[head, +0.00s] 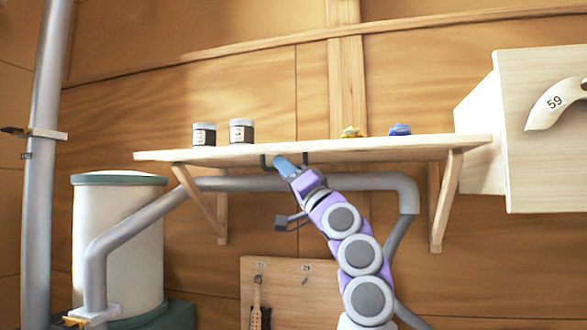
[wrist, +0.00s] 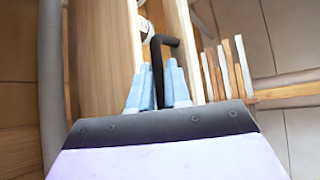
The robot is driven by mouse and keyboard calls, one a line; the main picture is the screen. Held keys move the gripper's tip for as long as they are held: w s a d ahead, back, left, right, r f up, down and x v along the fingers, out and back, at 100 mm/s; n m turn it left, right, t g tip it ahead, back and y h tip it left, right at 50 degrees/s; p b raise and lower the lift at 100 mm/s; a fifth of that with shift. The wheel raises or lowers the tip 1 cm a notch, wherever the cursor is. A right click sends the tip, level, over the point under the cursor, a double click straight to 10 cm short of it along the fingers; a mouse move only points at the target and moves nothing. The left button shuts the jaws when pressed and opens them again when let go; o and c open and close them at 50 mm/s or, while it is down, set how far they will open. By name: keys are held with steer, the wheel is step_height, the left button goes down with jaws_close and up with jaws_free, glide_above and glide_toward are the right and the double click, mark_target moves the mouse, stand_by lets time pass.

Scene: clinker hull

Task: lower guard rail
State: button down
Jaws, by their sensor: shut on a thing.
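A black bent rod, which looks like part of the guard rail (head: 264,162), shows at the front edge of the wooden shelf (head: 420,147). In the wrist view the black rod (wrist: 157,62) runs down between the light blue fingers of my gripper (wrist: 158,88). In the head view my gripper (head: 283,165) is at the shelf's front edge, between two black end pieces. The gripper is shut on the rod. The fingers hide part of the rod, and I cannot tell its full length.
Two dark jars (head: 241,132), a yellow item (head: 351,132) and a blue item (head: 400,130) stand on the shelf. A grey pipe (head: 380,181) runs beneath it. A pale drawer box (head: 540,150) is at right, a cream tank (head: 118,230) at left. A tool board (head: 290,290) hangs below.

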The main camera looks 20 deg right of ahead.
steer(key=shift+w+a+f, duration=0.25)
steer(key=shift+a, duration=0.05)
steer(key=c, duration=1.5)
jaws_free()
steer(key=shift+o, duration=0.5)
steer(key=shift+w+a+f, duration=0.1)
steer(key=shift+w+a, duration=0.15)
steer(key=shift+o, duration=1)
steer(key=shift+a, duration=0.1)
steer(key=shift+d, duration=0.2)
